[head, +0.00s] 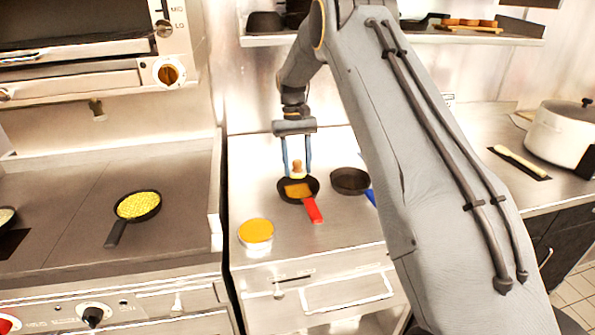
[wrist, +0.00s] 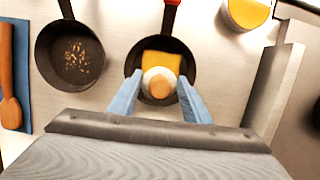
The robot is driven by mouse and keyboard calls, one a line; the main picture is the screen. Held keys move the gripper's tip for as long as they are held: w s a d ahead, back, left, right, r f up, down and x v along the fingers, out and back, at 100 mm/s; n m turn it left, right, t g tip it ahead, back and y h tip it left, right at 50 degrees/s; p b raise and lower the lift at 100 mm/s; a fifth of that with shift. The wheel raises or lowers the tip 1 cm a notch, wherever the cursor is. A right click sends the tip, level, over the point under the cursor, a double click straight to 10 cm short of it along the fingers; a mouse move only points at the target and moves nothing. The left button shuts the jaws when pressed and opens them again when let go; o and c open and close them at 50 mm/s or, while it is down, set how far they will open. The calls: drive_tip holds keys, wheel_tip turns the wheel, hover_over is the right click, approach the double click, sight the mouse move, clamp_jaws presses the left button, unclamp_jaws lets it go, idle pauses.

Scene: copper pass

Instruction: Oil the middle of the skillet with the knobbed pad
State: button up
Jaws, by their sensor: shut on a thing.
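A dark skillet with a red handle (head: 284,196) stands on the steel counter, and it also shows in the wrist view (wrist: 133,66). An orange-yellow square patch (wrist: 163,59) lies in it. The knobbed pad, white with a wooden knob (head: 297,167), is between the blue fingers of my gripper (head: 297,172), and it also shows in the wrist view (wrist: 159,85). My gripper is shut on it, at the far side of this skillet. The pad's underside is hidden, so I cannot tell whether it touches the pan.
A round tub of orange-yellow stuff (head: 256,233) stands front left. A skillet of yellow bits (head: 138,205) is on the stove at left.

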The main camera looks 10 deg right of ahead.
drive_tip(key=shift+r+p, duration=0.3)
drive_tip(key=shift+r, duration=1)
